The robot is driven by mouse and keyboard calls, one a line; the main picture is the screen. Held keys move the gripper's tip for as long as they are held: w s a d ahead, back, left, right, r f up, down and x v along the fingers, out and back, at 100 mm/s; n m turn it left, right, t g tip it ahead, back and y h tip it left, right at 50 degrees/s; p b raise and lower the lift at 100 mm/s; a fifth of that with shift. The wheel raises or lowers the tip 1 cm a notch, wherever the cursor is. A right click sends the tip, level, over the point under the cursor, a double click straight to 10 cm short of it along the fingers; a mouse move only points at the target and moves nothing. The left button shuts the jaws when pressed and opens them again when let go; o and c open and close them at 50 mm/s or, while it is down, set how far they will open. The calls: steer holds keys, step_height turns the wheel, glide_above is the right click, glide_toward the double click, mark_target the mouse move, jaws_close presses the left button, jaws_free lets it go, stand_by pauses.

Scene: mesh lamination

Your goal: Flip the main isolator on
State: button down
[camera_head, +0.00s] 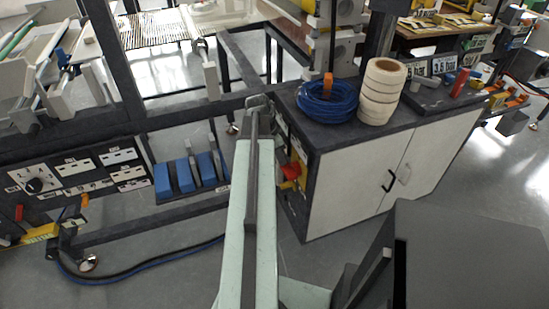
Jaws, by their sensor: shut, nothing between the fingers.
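A red rotary knob on a yellow plate (291,171), which looks like the main isolator, is on the narrow left side of the white-doored cabinet. My pale green arm rises from the bottom of the view and partly covers that side. My gripper (259,102) is small and grey at the arm's far end, by the cabinet's top left corner. It is shut and holds nothing. It appears above and left of the red knob, apart from it. The knob's exact position setting is too small to read.
The cabinet top (420,108) bears a blue hose coil (327,104) and a stack of cream rolls (381,92). A dark control panel (85,172) and blue pedals (190,174) are at left. A blue cable (150,262) lies on the floor.

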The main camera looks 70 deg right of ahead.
steer(key=f+b, duration=0.3)
steer(key=w+d+f+b, duration=0.1)
steer(key=f+b, duration=0.1)
steer(key=shift+f, duration=0.1)
stand_by(0.6)
stand_by(1.3)
steer(key=w+d+r+p, duration=0.6)
steer(key=w+r+p, duration=0.2)
steer(key=w, duration=0.1)
steer(key=shift+d+r, duration=0.2)
steer(key=shift+d, duration=0.2)
